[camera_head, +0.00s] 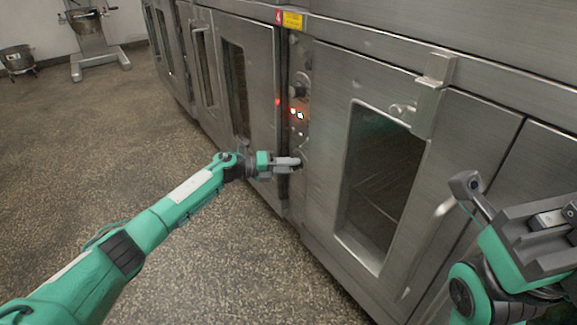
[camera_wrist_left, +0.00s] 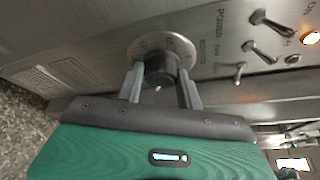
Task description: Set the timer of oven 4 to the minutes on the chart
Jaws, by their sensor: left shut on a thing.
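Oven 4 has a red number 4 tag (camera_head: 278,16) above a narrow control panel (camera_head: 299,75). The timer knob is a dark knob (camera_wrist_left: 160,68) on a round, marked metal dial plate (camera_wrist_left: 150,45) low on that panel. My left gripper (camera_head: 298,163) is at the knob; in the left wrist view its two fingers (camera_wrist_left: 160,87) are shut on the knob from both sides. The dial markings are too small to read. My right gripper (camera_head: 515,205) is at the lower right of the head view, fingers apart and empty. No chart is readable in view.
Toggle switches (camera_wrist_left: 254,50) and a lit lamp (camera_wrist_left: 310,38) sit beside the knob. A yellow label (camera_head: 293,20) is by the tag. A windowed oven door (camera_head: 400,130) with a latch (camera_head: 432,92) stands right of the panel.

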